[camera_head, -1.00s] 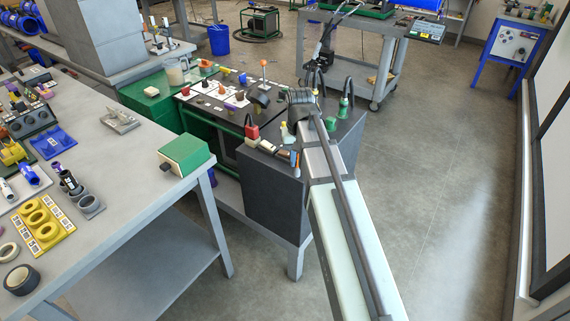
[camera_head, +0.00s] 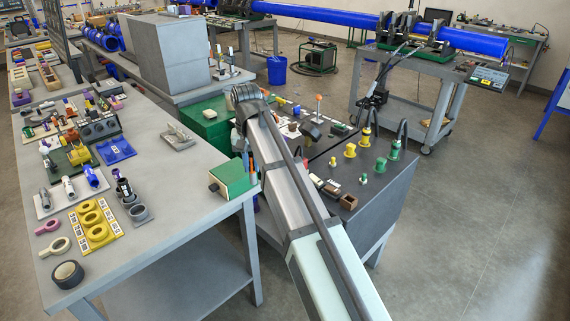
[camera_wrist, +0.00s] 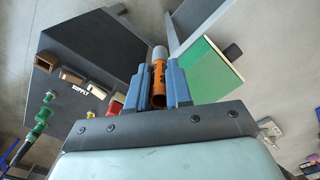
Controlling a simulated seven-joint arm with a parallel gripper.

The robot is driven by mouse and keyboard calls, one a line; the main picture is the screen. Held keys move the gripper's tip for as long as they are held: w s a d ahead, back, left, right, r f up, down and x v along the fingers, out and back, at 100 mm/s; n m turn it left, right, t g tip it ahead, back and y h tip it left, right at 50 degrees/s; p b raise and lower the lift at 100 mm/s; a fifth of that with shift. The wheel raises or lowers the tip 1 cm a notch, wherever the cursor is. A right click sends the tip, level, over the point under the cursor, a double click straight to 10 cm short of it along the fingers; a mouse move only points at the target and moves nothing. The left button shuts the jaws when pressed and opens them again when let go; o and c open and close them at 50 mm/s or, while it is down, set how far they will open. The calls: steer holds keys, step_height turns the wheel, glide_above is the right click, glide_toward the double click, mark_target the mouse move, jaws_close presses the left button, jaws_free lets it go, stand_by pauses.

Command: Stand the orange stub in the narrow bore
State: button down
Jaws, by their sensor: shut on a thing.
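My gripper (camera_wrist: 158,68) has two blue fingers shut on the orange stub (camera_wrist: 158,78), a tube with dark marks and a pale grey far end. In the head view, my gripper (camera_head: 246,166) hangs beside the green-topped box at the table's right edge, partly hidden by my arm. The narrow bore cannot be made out for certain. A yellow block with several round openings (camera_head: 104,237) and a grey piece with round openings (camera_head: 140,216) lie on the left table, well to the left of my gripper.
The green-topped box (camera_head: 230,184) stands at the right edge of the grey table (camera_head: 180,235). A dark cabinet top (camera_head: 375,185) to the right bears yellow and green fittings. A black tape roll (camera_head: 67,273) lies at the near left. The middle of the table is clear.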

steer(key=s+a+n, duration=0.2)
steer(key=a, duration=1.6)
steer(key=s+a+r+n, duration=0.1)
steer(key=s+a+n, duration=0.1)
steer(key=a, duration=1.6)
steer(key=s+a+n, duration=0.2)
steer(key=a+n, duration=0.1)
steer(key=a, duration=1.5)
steer(key=shift+s+a+r+n, duration=0.15)
steer(key=shift+s+r+n, duration=0.1)
steer(key=shift+n, duration=0.15)
steer(key=shift+f, duration=0.2)
steer(key=shift+f, duration=2.6)
steer(key=shift+f, duration=1.6)
steer(key=c, duration=1)
jaws_free()
steer(key=shift+o, duration=0.2)
